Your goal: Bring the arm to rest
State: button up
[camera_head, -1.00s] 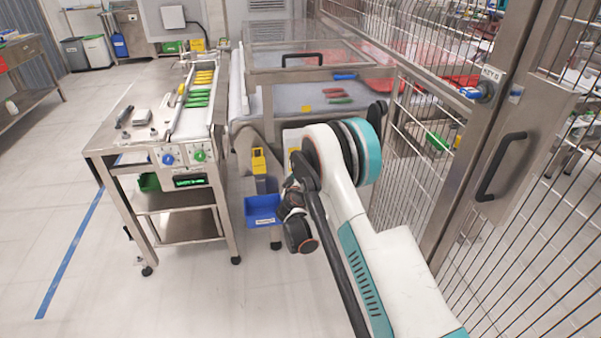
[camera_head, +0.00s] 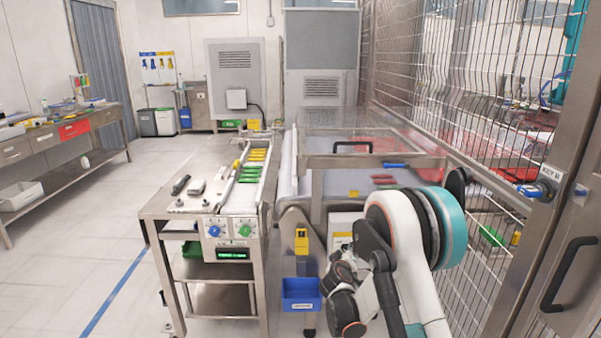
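My arm shows at the lower right, folded, with a white link and a large teal and black joint. Its dark end with my gripper (camera_head: 342,281) is at the lower middle, in front of the machine and just right of a small blue bin. The fingers cannot be made out, and I see nothing held there.
A steel bench (camera_head: 180,212) with a small conveyor carrying yellow and green pieces stands left of my arm. The blue bin (camera_head: 301,305) hangs near my arm's end. A wire mesh fence (camera_head: 470,130) and a door with a black handle (camera_head: 566,275) are at the right. The left floor is clear.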

jog(key=s+d+r+m+g+y, duration=0.1)
jog(key=s+d+r+m+g, duration=0.15)
jog(key=s+r, duration=0.7)
jog(key=s+d+r+m+g, duration=0.1)
jog(key=s+d+r, duration=0.2)
jog(key=s+r, duration=0.7)
jog(key=s+a+m+g+y, duration=0.2)
jog(key=s+a+g+y, duration=0.1)
jog(key=s, duration=2.6)
jog(key=shift+s+r, duration=0.15)
